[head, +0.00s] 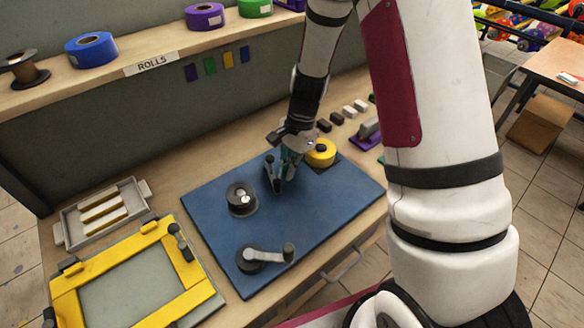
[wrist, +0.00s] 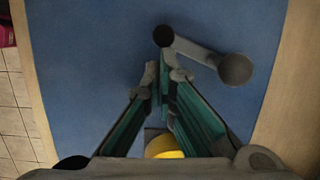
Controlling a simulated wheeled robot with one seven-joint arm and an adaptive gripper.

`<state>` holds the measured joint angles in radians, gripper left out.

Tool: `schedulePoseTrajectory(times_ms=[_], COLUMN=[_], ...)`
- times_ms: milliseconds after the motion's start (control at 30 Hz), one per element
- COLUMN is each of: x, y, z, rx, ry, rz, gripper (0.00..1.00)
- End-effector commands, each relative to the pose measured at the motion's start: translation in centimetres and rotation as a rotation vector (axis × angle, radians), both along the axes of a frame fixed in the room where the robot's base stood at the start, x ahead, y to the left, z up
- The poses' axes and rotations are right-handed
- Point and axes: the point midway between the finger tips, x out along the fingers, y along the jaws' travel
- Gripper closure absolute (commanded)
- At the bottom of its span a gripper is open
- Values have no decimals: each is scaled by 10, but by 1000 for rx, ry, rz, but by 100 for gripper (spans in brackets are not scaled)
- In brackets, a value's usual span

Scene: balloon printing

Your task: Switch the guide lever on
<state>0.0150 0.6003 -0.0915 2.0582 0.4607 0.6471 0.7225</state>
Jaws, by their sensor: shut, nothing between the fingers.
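The guide lever (wrist: 200,52) appears in the wrist view as a grey bar with a dark round knob at its left end and a wider round end at the right. In the head view, a dark upright piece (head: 271,174) beside my gripper appears to be this lever, partly hidden. My gripper (head: 284,181) is low over the blue board. Its teal fingers (wrist: 164,76) are shut and empty, with the tips just below the knob in the wrist view. I cannot tell whether they touch the lever.
On the blue board (head: 215,240) are a black spool (head: 241,198), a grey crank (head: 265,256) and a yellow roll (head: 321,153) close to my gripper. A yellow frame (head: 65,284) and a grey tray (head: 73,230) stand at left. The board's middle is clear.

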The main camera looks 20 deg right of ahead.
Motion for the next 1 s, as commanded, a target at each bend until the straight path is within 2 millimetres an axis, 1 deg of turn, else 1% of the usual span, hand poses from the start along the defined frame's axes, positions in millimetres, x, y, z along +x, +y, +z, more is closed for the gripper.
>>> schedulePoseTrajectory(times_ms=[200,467,700,1000], x=[-5,-6,-5,-5], y=[14,30,38,40], z=[1,1,0,0], rx=[1,1,0,0], ry=[2,2,1,1], rz=[-133,-289,-284,-283], gripper=[100,100,100,100])
